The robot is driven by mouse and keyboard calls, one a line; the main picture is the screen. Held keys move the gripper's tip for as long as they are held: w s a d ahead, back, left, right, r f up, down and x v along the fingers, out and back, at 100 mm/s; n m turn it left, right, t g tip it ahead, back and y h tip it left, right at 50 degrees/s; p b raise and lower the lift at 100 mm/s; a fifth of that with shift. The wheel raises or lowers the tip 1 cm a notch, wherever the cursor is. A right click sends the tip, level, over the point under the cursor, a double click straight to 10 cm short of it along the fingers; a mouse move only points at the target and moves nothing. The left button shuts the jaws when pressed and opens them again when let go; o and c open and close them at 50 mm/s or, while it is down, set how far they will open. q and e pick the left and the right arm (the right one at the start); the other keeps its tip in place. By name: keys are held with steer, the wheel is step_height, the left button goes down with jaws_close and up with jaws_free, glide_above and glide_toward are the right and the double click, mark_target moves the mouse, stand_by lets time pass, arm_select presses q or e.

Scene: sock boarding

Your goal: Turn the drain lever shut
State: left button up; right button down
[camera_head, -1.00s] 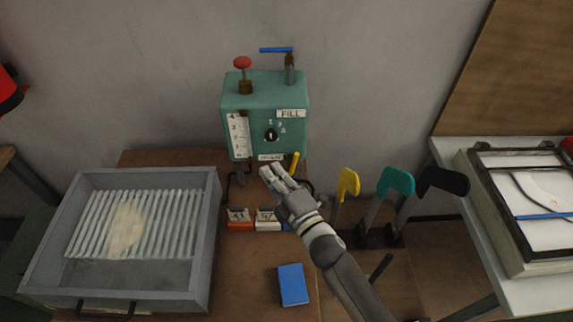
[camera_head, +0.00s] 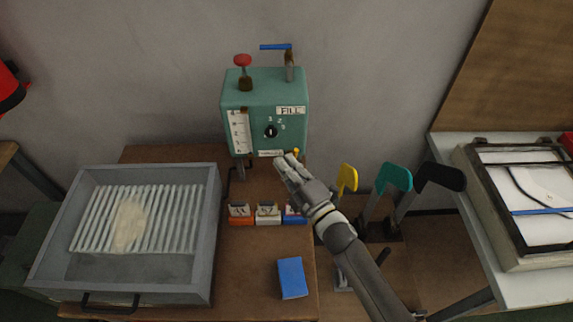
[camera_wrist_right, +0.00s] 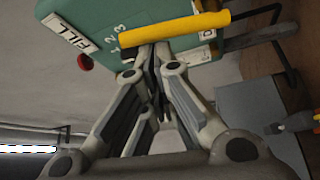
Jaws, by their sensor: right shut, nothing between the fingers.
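The drain lever is a yellow bar (camera_wrist_right: 175,35) at the lower part of the green fill box (camera_head: 258,97). In the right wrist view it runs across just in front of my fingertips. In the head view only its small yellow tip (camera_head: 296,152) shows, the rest hidden behind my right gripper (camera_head: 285,161). The right gripper is shut and empty, its fingertips at the box's lower front; it also shows in the right wrist view (camera_wrist_right: 155,60). I cannot tell whether the fingers touch the lever. My left gripper is not in view.
A blue lever (camera_head: 276,47) and a red knob (camera_head: 242,60) top the box. Small labelled cartons (camera_head: 268,214) stand below it, with a blue block (camera_head: 292,278) nearer. A grey ribbed tray (camera_head: 212,240) is at left. Yellow, teal (camera_head: 396,177) and black boards stand at right.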

steer(key=shift+d+m+b, duration=0.15)
steer(key=shift+m+b, duration=0.25)
steer(key=shift+b, duration=0.05)
steer(key=d+f+m+t+h+b, duration=0.3)
steer(key=d+m+t+b, duration=0.2)
steer(key=m+b, duration=0.6)
steer(key=shift+d+m+t+h+b, duration=0.3)
steer(key=shift+d+m+t+b, duration=0.1)
steer(key=shift+t+b, duration=0.1)
steer(key=shift+d+f, duration=0.1)
steer(key=shift+f, duration=0.1)
stand_by(0.8)
